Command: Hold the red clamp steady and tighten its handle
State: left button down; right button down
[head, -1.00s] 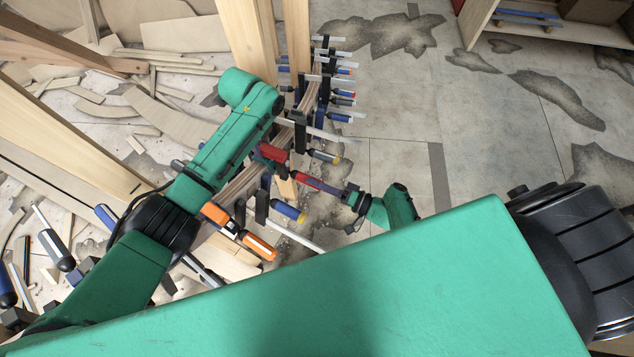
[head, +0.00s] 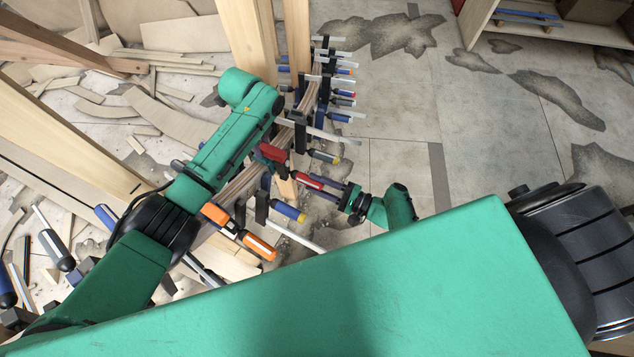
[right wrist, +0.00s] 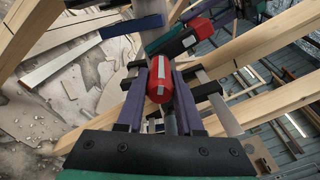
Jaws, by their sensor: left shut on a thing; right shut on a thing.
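The red clamp (head: 272,153) sits on the curved wooden stringer in the middle of the head view. Its red handle (head: 309,182) points to the lower right. My left gripper (head: 266,161) is at the clamp's red body and shut on it, partly hidden by my left arm. My right gripper (head: 326,187) is shut on the handle, coming from its free end. In the right wrist view the round red handle end (right wrist: 159,82) lies between my two purple fingers (right wrist: 160,95). Red clamp body (right wrist: 190,38) shows beyond it.
The stringer (head: 240,186) carries several other clamps close by. An orange-handled clamp (head: 240,231) and a blue-handled clamp (head: 288,211) are nearest. Wooden posts (head: 250,40) stand behind. Wood scraps cover the floor at left; the concrete floor (head: 480,110) at right is clear.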

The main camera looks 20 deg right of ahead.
jog(key=m, duration=0.5)
jog(key=shift+d+m, duration=0.1)
jog(key=shift+m, duration=0.2)
jog(key=m, duration=0.4)
jog(key=shift+w+m, duration=0.1)
jog(key=shift+m, duration=0.3)
jog(key=c, duration=0.5)
grip_release()
jog(key=shift+c, duration=0.2)
jog(key=v, duration=1.2)
